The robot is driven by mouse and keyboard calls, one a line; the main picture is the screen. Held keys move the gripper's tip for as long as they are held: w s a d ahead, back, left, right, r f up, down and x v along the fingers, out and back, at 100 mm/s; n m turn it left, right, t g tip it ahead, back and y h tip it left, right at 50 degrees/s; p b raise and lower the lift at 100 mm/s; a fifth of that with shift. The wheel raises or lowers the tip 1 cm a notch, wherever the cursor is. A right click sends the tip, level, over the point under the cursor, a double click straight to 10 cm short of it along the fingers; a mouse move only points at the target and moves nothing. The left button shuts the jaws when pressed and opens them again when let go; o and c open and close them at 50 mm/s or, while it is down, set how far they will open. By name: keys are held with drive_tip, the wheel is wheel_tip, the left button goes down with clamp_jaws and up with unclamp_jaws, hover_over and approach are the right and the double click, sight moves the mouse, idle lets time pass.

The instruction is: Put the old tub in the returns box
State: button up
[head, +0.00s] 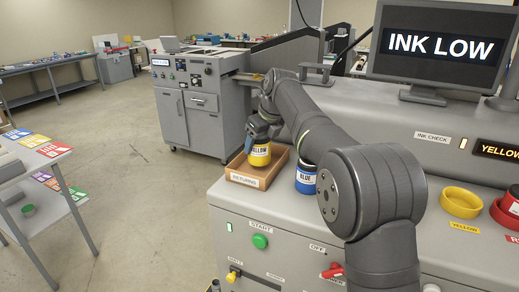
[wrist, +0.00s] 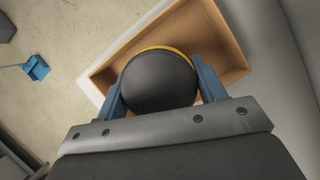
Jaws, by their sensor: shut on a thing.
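The yellow tub (head: 259,154), labelled YELLOW, is at the returns box (head: 249,182), a brown open box with a RETURNS label. My gripper (head: 262,128) is shut on the tub from above. In the wrist view the tub's dark round top (wrist: 158,82) sits between my two blue fingers (wrist: 160,88), with a thin yellow rim showing at its far edge. The tub overlaps the inside of the box (wrist: 222,35) there. In the head view the box's front wall hides the tub's lower end, so I cannot tell if it touches the box floor.
A blue tub (head: 306,177) stands just right of the box. A yellow ring holder (head: 461,202) and a red one (head: 507,212) are further right on the machine top. The monitor (head: 440,47) reads INK LOW. The box sits near the machine's left edge.

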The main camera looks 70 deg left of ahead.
drive_tip(key=shift+f, duration=1.1)
drive_tip(key=o, duration=1)
drive_tip(key=shift+f, duration=0.15)
drive_tip(key=shift+o, duration=0.2)
drive_tip(key=v, duration=1.2)
drive_tip(key=shift+r, duration=0.2)
drive_tip(key=shift+f, duration=0.1)
